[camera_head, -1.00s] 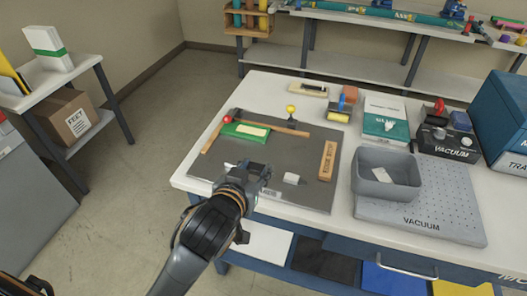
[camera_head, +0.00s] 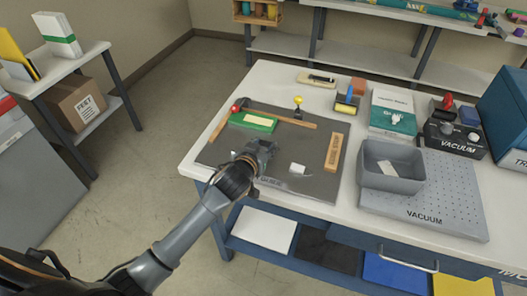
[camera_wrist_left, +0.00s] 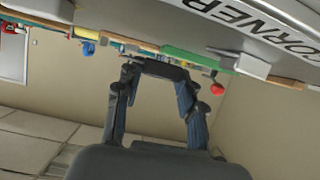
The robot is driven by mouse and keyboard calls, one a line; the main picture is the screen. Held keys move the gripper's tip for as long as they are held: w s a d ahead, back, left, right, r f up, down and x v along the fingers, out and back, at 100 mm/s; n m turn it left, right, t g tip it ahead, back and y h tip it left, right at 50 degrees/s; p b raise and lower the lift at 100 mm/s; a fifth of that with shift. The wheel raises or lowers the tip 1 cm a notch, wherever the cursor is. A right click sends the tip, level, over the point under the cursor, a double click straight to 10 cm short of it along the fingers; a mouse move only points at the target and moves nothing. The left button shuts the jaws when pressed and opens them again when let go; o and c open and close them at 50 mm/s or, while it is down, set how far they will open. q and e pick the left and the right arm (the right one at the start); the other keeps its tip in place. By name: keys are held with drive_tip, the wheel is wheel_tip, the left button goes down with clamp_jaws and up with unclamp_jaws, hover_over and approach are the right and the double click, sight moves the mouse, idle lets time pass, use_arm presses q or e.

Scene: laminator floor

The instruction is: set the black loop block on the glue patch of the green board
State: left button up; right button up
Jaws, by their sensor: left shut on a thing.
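The green board (camera_head: 240,122) lies on the grey mat toward its far left, with a pale glue patch (camera_head: 260,121) on top. My left gripper (camera_head: 264,148) is above the mat, on the near side of the board and apart from it. In the left wrist view my left gripper (camera_wrist_left: 160,76) is shut on a dark piece, the black loop block (camera_wrist_left: 165,70), which spans between the fingertips. The green board also shows beyond it in that view (camera_wrist_left: 198,58). In the head view the block is hard to tell from the dark gripper. My right gripper is not in view.
A small white block (camera_head: 297,168) and a wooden bar (camera_head: 334,152) lie on the mat (camera_head: 310,187). A grey bin (camera_head: 392,183) stands at the right.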

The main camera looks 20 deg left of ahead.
use_arm(q)
drive_tip(key=shift+s+f, duration=0.1)
drive_tip(key=shift+f, duration=1.2)
drive_tip(key=shift+f, duration=0.1)
drive_tip(key=o, duration=0.9)
drive_tip(key=shift+o, duration=0.2)
